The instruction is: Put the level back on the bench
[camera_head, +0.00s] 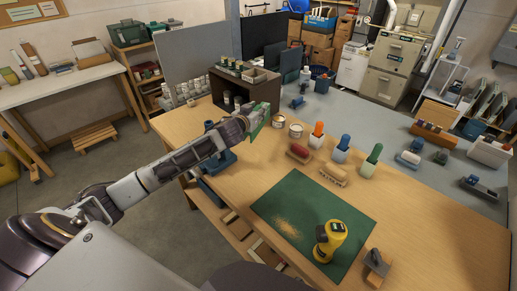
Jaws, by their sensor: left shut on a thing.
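The bench (425,225) is a light wood top that fills the middle and right. My left gripper (257,125) reaches in from the left, over the bench's left part. It is shut on a small green thing (259,130), which I take to be the level; the gripper hides much of it. I cannot tell whether the level touches the bench. My right gripper is not in view.
A green mat (278,203) with sawdust bears a yellow drill (329,240). A blue vise (222,155) sits at the left edge.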

